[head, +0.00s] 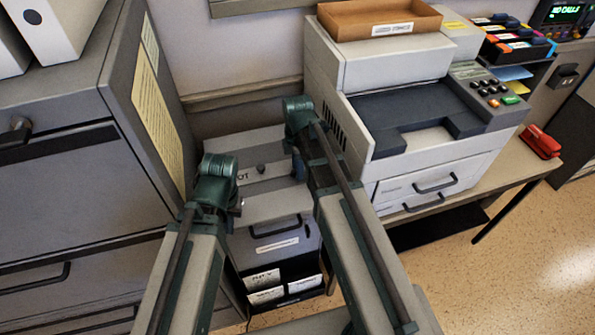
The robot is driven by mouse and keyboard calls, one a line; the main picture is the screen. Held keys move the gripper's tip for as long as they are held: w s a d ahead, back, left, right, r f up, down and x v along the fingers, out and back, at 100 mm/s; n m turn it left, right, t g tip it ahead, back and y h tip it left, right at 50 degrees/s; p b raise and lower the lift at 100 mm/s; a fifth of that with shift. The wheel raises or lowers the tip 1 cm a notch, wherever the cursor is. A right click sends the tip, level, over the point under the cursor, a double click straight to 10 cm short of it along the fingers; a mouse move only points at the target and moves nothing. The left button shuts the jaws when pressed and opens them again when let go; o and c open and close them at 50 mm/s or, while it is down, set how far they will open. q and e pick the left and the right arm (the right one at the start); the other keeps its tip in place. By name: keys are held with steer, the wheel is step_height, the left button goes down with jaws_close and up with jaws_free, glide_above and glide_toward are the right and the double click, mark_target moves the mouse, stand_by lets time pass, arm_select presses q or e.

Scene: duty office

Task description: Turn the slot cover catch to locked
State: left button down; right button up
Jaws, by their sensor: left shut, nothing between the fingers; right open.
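A low grey cabinet (285,209) stands between the tall cabinet and the printer. On its top is a pale strip with a label ending in "OT" (243,176) and a small dark knob (262,168), possibly the slot cover catch. I cannot tell which way it is turned. A dark blue piece beside my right arm (298,165) is partly hidden; I cannot tell what it is. My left arm reaches the strip's left side, and my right arm passes over its right end. The jaws of both grippers are hidden behind the arms, so contact with the knob cannot be judged.
A tall grey cabinet (60,190) with a yellow notice stands close on the left. A large printer (400,70) with a brown tray (380,16) on it stands on the desk at right. A red stapler (541,142) lies near the desk's edge. Open floor shows at lower right.

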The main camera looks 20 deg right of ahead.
jaws_close()
stand_by(0.5)
steer(key=m, duration=0.4)
steer(key=shift+m, duration=0.3)
steer(key=m, duration=0.4)
steer(key=shift+m, duration=0.3)
steer(key=m, duration=0.4)
steer(key=shift+m, duration=2.3)
